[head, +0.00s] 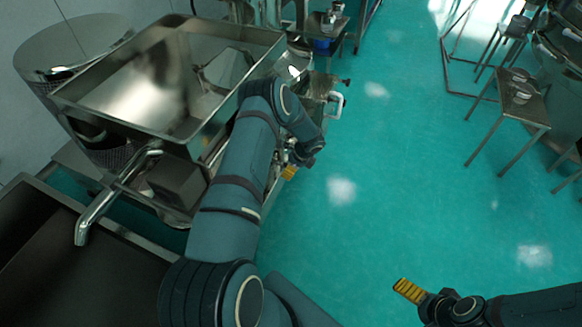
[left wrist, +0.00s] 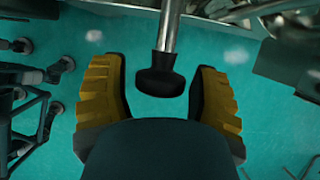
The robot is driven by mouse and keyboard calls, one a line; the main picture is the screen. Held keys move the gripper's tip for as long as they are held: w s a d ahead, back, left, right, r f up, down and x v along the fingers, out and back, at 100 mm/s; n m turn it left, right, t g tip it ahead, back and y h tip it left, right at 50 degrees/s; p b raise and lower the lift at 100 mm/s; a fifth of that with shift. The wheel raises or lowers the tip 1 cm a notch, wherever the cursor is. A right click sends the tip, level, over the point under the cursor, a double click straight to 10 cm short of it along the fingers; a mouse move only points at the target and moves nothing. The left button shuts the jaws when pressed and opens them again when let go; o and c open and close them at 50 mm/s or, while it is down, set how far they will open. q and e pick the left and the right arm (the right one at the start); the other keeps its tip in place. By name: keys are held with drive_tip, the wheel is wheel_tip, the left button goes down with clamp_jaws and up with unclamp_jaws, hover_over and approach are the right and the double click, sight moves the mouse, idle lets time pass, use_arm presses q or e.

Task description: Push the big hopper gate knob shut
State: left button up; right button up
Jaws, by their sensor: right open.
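In the left wrist view a black knob (left wrist: 160,82) sits on the end of a metal rod (left wrist: 168,28). It lies between the two yellow-padded fingers of my left gripper (left wrist: 158,72), which stand wide apart. A gap shows on either side of the knob. In the head view my left gripper (head: 289,168) is low beside the machine, mostly hidden by my left arm; the held-between knob cannot be made out there. My right gripper (head: 411,291) is open and empty over the floor at the lower right.
A large open steel hopper (head: 150,127) stands at the upper left, with a bent metal pipe (head: 110,197) and a dark bin (head: 60,265) below. A white handle (head: 337,105) sticks out beside my left arm. Small metal stands (head: 522,103) are at right. The middle floor is clear.

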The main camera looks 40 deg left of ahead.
use_arm(q)
clamp_jaws()
drive_tip(key=a+b, duration=0.1)
drive_tip(key=a, duration=0.1)
drive_tip(key=s+a, duration=0.1)
drive_tip(key=a, duration=0.2)
drive_tip(key=s+a+b, duration=0.1)
drive_tip(key=a, duration=0.1)
drive_tip(key=shift+s+a+b, duration=0.15)
drive_tip(key=shift+b, duration=0.2)
drive_tip(key=shift+s+a, duration=0.15)
drive_tip(key=shift+a, duration=0.25)
drive_tip(key=shift+o, duration=2.3)
unclamp_jaws()
drive_tip(key=shift+r, duration=0.1)
drive_tip(key=v, duration=1.2)
